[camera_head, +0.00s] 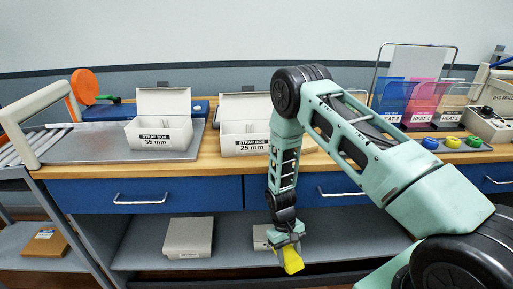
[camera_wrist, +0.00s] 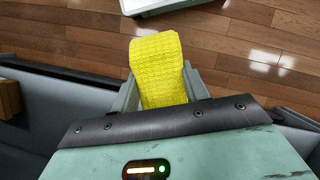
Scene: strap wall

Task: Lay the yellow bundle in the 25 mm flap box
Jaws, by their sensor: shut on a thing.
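My gripper (camera_head: 289,250) is shut on the yellow bundle (camera_head: 292,262) and holds it low in front of the bench, below the drawers. In the wrist view the yellow bundle (camera_wrist: 158,68) is a folded, woven strap between my fingers (camera_wrist: 160,88), with wooden floor beyond it. The 25 mm flap box (camera_head: 240,146) is white and stands on the bench top with its flap (camera_head: 243,106) up. My arm hides its right part. The bundle is apart from the box, below it and to the right.
A 35 mm flap box (camera_head: 158,141) stands open to the left. Grey boxes (camera_head: 188,236) sit on the lower shelf (camera_head: 140,257). Blue drawers (camera_head: 150,195) front the bench.

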